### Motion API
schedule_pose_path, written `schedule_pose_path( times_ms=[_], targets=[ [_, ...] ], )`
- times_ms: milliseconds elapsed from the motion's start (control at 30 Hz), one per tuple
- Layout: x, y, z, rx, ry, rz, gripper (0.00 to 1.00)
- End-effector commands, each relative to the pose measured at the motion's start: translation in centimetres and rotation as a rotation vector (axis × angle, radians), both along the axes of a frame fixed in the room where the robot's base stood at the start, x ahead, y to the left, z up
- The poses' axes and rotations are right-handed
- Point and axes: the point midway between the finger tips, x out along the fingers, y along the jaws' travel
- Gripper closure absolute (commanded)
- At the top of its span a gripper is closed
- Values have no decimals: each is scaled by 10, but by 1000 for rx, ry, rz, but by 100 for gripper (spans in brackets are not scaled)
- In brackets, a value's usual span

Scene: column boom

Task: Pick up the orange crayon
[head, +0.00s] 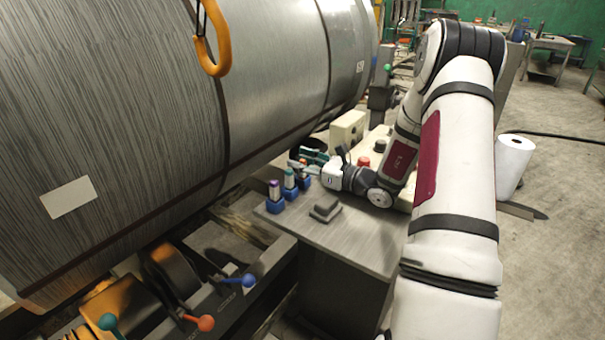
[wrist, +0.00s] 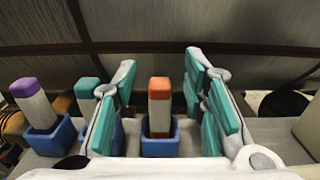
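The orange crayon (wrist: 159,105) has an orange top and a pale body. It stands upright in a small blue holder (wrist: 160,146) in the wrist view. My gripper (wrist: 160,78) is open, with its teal-padded fingers on either side of the crayon. Gaps show between the crayon and both fingers. In the head view my gripper (head: 306,162) is over the far end of the row of blue holders, and I cannot make out the orange crayon clearly there.
A purple-topped crayon (wrist: 35,104) and a teal-topped crayon (wrist: 88,92) stand in blue holders to the left. A large metal cylinder (head: 270,70) looms behind them. A grey block (head: 325,208) sits on the metal table (head: 350,240), with bare surface around it.

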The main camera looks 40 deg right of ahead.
Motion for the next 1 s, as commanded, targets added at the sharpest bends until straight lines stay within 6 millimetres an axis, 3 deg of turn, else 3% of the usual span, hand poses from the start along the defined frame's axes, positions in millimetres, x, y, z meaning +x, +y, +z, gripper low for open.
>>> schedule_pose_path(
  times_ms=[133, 300, 333, 767, 1000],
  targets=[
    [0, 0, 0, 0, 0, -1, 61],
    [0, 0, 0, 0, 0, 0, 97],
    [0, 0, 0, 0, 0, -1, 100],
    [0, 0, 3, -1, 0, 0, 100],
    [0, 0, 24, -3, -3, 0, 100]
  ],
)
